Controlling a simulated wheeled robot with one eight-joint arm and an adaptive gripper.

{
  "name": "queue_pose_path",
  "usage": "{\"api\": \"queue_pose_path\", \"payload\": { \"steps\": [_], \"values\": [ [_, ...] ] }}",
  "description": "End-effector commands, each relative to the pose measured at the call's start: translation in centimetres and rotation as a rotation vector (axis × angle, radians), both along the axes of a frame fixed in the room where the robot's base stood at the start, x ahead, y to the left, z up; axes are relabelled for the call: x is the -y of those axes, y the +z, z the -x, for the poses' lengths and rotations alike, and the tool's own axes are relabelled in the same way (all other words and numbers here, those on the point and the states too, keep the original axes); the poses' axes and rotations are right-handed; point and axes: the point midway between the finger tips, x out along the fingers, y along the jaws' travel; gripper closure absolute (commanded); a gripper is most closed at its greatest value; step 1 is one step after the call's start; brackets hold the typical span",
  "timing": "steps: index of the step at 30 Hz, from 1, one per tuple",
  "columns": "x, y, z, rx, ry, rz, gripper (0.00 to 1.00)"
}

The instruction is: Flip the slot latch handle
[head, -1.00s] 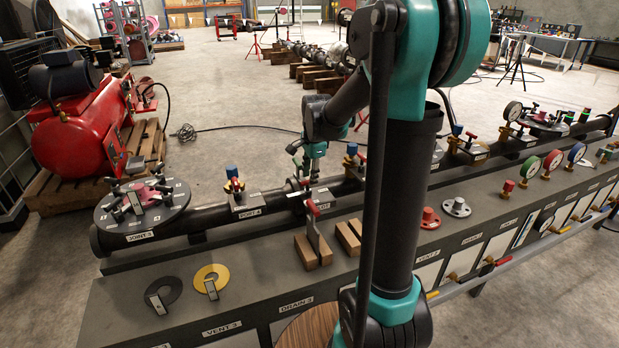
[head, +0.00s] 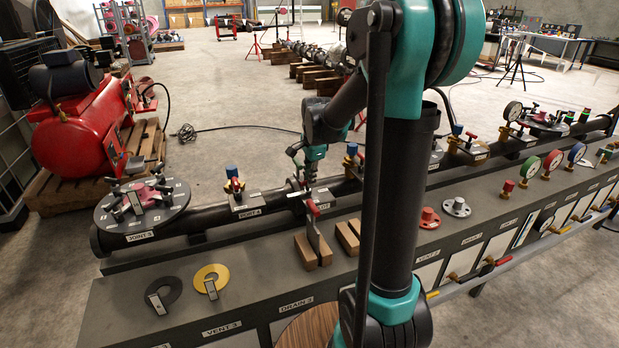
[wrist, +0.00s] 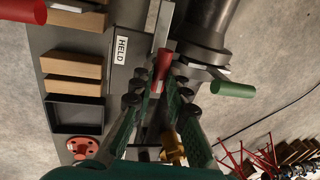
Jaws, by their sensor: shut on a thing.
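The latch handle, a red grip (wrist: 162,66) on a flat silver bar (wrist: 160,22), sits between my fingertips in the wrist view. My gripper (wrist: 160,82) is shut on this red grip, with green-backed fingers on either side. A plate marked HELD (wrist: 121,50) lies just left of the bar. In the head view my gripper (head: 303,181) reaches down at the dark pipe (head: 272,196), behind the wooden blocks. The latch is small there and mostly hidden by the gripper.
A green cylinder (wrist: 232,90) sticks out right of my fingers. A black tray (wrist: 76,115) and a red flange (wrist: 82,146) lie left. Port fittings (head: 234,183) stand along the pipe.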

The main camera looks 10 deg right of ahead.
Motion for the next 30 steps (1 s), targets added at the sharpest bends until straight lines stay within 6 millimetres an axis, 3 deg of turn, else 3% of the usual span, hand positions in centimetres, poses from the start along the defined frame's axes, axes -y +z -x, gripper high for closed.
{"api": "queue_pose_path", "payload": {
  "steps": [10, 19, 20, 24, 30],
  "values": [
    [0.09, 0.01, -0.07, -0.001, 0.128, 0.0, 1.0],
    [0.06, 0.01, -0.08, 0.0, 0.144, 0.0, 1.0],
    [0.06, 0.01, -0.08, 0.0, 0.144, 0.0, 0.83],
    [0.05, 0.01, -0.07, 0.0, 0.143, 0.0, 0.65],
    [0.05, 0.01, -0.07, 0.0, 0.143, 0.0, 0.64]
  ]
}}
